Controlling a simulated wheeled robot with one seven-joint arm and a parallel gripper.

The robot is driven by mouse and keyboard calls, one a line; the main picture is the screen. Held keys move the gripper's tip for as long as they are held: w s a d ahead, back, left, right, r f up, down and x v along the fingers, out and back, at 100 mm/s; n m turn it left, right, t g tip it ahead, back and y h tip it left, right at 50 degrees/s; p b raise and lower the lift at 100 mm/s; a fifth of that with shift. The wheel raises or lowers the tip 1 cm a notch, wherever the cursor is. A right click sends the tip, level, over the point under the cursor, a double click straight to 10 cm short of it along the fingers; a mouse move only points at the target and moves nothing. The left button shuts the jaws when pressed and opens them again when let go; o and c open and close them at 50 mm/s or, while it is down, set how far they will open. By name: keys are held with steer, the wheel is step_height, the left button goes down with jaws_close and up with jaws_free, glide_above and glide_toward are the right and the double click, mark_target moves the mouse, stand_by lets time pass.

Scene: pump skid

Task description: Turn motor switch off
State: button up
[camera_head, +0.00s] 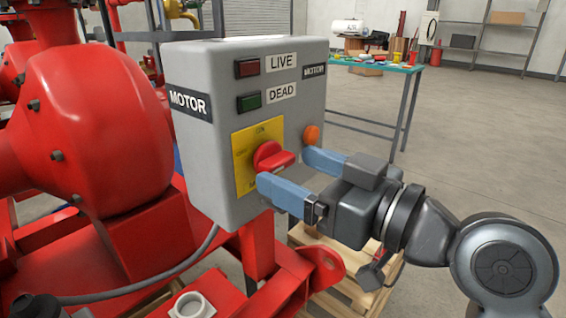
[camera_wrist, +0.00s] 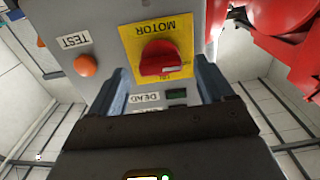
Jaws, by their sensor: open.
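The motor switch is a red rotary knob (camera_head: 270,157) on a yellow plate (camera_head: 243,150), on the front of a grey control box (camera_head: 210,185). My gripper (camera_head: 287,168) is open, with its blue fingers pointing at the box front, one on each side of the knob as seen. In the wrist view the knob (camera_wrist: 158,56) shows upside down between the fingers (camera_wrist: 162,80), with gaps to both. A white mark is on the knob. The small print on the plate is too unclear to read fully. I cannot tell if the fingertips reach past the knob face.
An orange button (camera_head: 311,134) sits right of the knob, close to a finger. Red (camera_head: 247,68) and green (camera_head: 249,102) lamps labelled LIVE and DEAD are above. Red pump housing (camera_head: 95,130) stands left. A green-topped table (camera_head: 385,66) is behind; the floor right is clear.

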steer(key=shift+v, duration=2.15)
steer(key=s+d+f+m+t+h, duration=0.2)
steer(key=s+d+f+m+h, duration=0.15)
steer(key=f, duration=0.35)
steer(key=s+d+f+m+t+h, duration=0.2)
steer(key=d+f+m+h, duration=0.25)
steer(key=f, duration=0.35)
steer(key=s+d+f+m+h, duration=0.2)
steer(key=s+d+f+h, duration=0.15)
steer(key=s, duration=0.45)
steer(key=s+d+f+m+h, duration=0.2)
steer(key=s+d+f, duration=0.2)
steer(key=s, duration=0.3)
steer(key=s+d+r+n, duration=0.1)
steer(key=s+d+r, duration=0.1)
steer(key=s, duration=1.1)
step_height(320, 180, up, 17)
steer(key=p, duration=1.7)
steer(key=shift+h, duration=0.35)
